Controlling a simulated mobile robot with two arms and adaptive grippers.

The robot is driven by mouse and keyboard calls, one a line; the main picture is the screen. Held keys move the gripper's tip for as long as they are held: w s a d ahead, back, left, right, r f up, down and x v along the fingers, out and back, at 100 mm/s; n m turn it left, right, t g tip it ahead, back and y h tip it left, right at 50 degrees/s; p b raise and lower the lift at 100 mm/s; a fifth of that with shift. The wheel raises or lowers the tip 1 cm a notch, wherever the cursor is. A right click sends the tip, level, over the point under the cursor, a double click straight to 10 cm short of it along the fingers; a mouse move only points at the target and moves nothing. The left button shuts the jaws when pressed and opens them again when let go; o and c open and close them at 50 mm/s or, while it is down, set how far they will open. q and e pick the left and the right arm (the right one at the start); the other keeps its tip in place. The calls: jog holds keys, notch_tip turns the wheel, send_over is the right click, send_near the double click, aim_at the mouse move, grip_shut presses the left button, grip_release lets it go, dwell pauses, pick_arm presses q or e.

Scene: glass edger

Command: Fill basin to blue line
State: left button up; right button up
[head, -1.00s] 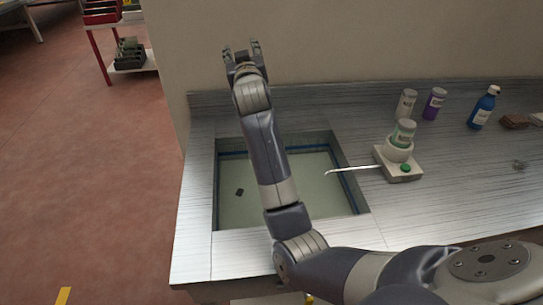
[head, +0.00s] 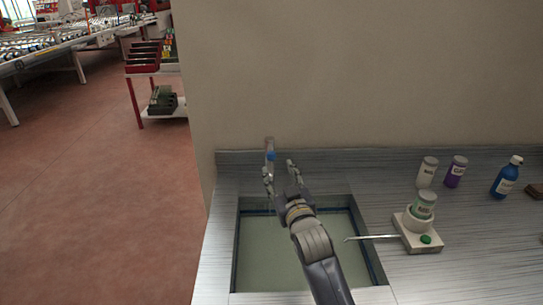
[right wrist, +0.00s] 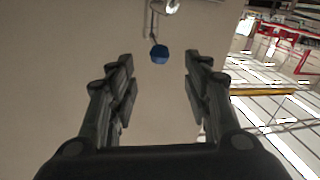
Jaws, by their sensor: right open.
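The basin (head: 236,262) is sunk in the steel counter. Its floor or contents look pale green; I cannot tell the water level. A blue line (head: 256,212) runs along its inner walls, partly hidden by my right arm. A tap with a blue knob (head: 271,156) is at the wall behind the basin. The knob also shows in the right wrist view (right wrist: 159,53), beyond the fingertips and between them, apart from both. My right gripper (head: 279,168) is open and empty, above the basin's back edge. My left gripper is out of view.
A white dispenser (head: 418,238) with a green button holds an inverted bottle (head: 424,205), its thin spout (head: 372,237) reaching over the basin. A white bottle (head: 427,172), a purple bottle (head: 456,171) and a blue bottle (head: 507,178) stand behind it. A red shelf (head: 145,68) stands left.

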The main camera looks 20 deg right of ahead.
aim_at(273, 160)
jog(key=w, duration=0.3)
jog(key=w+d+p, duration=0.1)
jog(key=w, duration=0.5)
jog(key=shift+w+d, duration=0.25)
jog(key=shift+d, duration=0.1)
jog(key=shift+c, duration=0.3)
grip_shut()
